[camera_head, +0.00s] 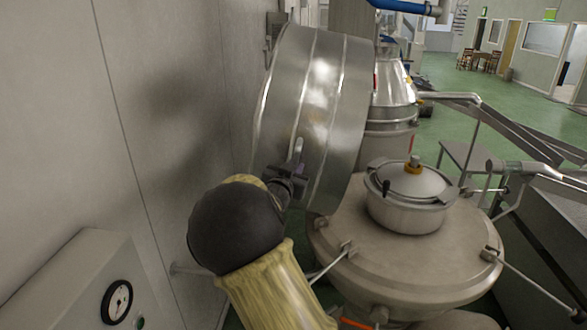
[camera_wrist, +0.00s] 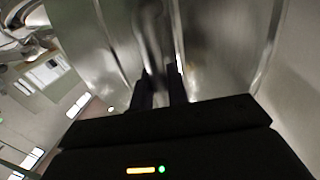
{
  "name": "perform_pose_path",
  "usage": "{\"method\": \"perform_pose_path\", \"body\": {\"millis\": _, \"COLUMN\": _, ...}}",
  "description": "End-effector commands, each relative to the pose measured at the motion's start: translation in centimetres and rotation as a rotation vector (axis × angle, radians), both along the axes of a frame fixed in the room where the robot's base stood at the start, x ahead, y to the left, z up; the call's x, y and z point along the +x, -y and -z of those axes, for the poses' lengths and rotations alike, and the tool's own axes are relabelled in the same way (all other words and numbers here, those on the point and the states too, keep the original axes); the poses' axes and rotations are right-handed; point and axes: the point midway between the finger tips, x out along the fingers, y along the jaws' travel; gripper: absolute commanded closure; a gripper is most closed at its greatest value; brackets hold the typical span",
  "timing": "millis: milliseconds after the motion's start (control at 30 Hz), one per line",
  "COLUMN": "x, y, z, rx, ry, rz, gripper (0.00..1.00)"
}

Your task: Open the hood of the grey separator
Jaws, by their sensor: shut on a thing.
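The hood (camera_head: 325,85) of the grey separator is a wide banded metal drum. It stands tipped up on its side, clear of the separator's round base (camera_head: 350,250), and leans toward the wall at the left. My gripper (camera_head: 292,175) is shut on the hood's handle (camera_head: 298,148), low on the banded side. In the wrist view, the two dark fingers sit on either side of the handle (camera_wrist: 153,35), with the hood's shiny surface (camera_wrist: 220,45) behind. The base's top is exposed, with a metal pot-shaped part (camera_head: 412,210) on it. The hood's hinge is hidden.
A plain wall (camera_head: 150,90) rises close at the left. A grey box with a gauge (camera_head: 117,302) stands at the lower left. Another metal machine (camera_head: 392,85) stands behind the hood. Metal chutes (camera_head: 520,125) lie to the right. Green floor (camera_head: 445,70) is open at the back.

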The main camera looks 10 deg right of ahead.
Motion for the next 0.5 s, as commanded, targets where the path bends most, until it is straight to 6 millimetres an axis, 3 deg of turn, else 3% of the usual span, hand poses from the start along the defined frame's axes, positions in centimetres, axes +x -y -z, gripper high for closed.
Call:
{"method": "perform_pose_path", "body": {"millis": 33, "x": -0.05, "y": 0.19, "z": 0.07, "rx": 0.0, "ry": -0.001, "rz": 0.004, "gripper": 0.8}}
{"method": "perform_pose_path", "body": {"millis": 100, "x": -0.05, "y": 0.17, "z": 0.07, "rx": 0.0, "ry": -0.001, "rz": 0.003, "gripper": 0.66}}
{"method": "perform_pose_path", "body": {"millis": 133, "x": -0.05, "y": 0.16, "z": 0.07, "rx": 0.0, "ry": -0.001, "rz": 0.003, "gripper": 0.64}}
{"method": "perform_pose_path", "body": {"millis": 500, "x": -0.04, "y": 0.1, "z": 0.02, "rx": 0.001, "ry": 0.0, "rz": 0.002, "gripper": 0.64}}
